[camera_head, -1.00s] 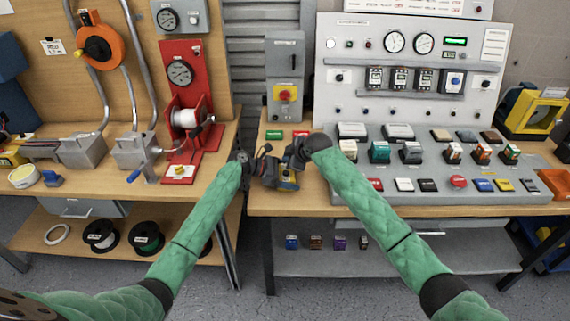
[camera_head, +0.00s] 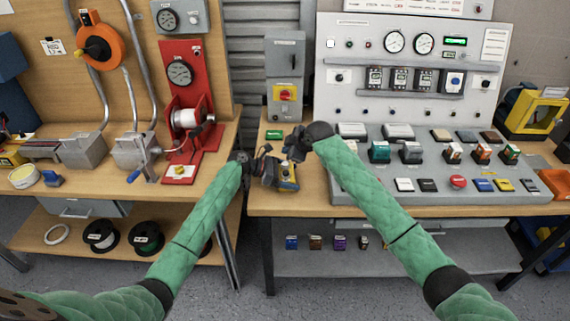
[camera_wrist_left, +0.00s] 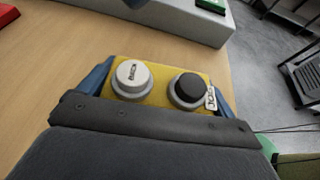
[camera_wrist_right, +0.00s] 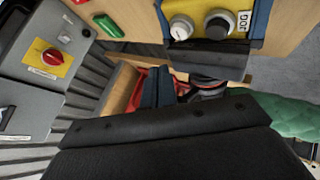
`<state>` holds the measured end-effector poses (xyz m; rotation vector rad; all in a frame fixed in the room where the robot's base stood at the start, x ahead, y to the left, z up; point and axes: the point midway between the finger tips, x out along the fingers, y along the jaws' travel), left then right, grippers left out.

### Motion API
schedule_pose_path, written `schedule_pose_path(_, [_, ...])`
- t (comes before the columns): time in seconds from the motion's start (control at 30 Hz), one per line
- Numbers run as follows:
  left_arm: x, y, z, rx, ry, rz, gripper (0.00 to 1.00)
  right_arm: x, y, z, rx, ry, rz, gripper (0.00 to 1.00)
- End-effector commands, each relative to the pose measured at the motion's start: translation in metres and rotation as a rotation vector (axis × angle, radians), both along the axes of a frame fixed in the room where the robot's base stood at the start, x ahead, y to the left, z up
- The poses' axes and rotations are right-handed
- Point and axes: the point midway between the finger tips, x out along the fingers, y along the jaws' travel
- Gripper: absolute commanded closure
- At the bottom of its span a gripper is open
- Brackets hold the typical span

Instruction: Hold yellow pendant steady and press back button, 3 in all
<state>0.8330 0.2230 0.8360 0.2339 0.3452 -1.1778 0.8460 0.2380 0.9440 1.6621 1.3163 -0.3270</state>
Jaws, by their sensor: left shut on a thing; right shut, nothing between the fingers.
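The yellow pendant (camera_head: 289,177) is held above the front-left edge of the right bench. In the left wrist view, its yellow face (camera_wrist_left: 157,92) carries a white button (camera_wrist_left: 132,75) marked BACK and a black button (camera_wrist_left: 188,88) with a partly readable tag. My left gripper (camera_wrist_left: 160,84) is shut on the pendant, a blue finger on each side. My right gripper (camera_wrist_right: 157,88) is shut and empty, its blue fingers together. In the right wrist view, the pendant's white button (camera_wrist_right: 181,28) and black button (camera_wrist_right: 218,24) show beyond the fingertips, apart from them.
A grey panel console (camera_head: 345,195) with several switches and blocks fills the right bench. A grey box with a red knob (camera_head: 285,95) stands behind my grippers. A green block (camera_head: 273,134) lies on the bench. A red winch stand (camera_head: 180,135) is on the left bench.

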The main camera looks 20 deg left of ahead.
Motion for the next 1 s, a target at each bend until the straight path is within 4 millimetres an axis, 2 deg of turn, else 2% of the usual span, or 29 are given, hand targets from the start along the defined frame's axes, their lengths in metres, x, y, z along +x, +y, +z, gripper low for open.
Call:
schedule_pose_path(0.3, [0.000, 0.000, 0.000, 0.000, 0.000, 0.000, 0.40, 0.000, 0.000, 0.020, 0.000, -0.001, 0.001, 1.00])
schedule_pose_path(0.9, [0.000, 0.000, 0.000, 0.000, 0.000, 0.000, 0.40, 0.000, 0.000, 0.020, 0.000, 0.000, 0.000, 1.00])
schedule_pose_path(0.93, [0.000, 0.000, 0.000, 0.000, 0.000, 0.000, 0.07, 0.000, 0.000, 0.020, 0.000, 0.000, 0.000, 1.00])
schedule_pose_path(0.97, [0.000, 0.000, 0.000, 0.000, 0.000, 0.000, 0.01, 0.000, 0.000, 0.020, 0.000, 0.000, 0.000, 1.00])
schedule_pose_path(1.0, [0.000, 0.000, 0.000, 0.000, 0.000, 0.000, 0.00, 0.000, 0.000, 0.020, 0.000, 0.000, 0.000, 1.00])
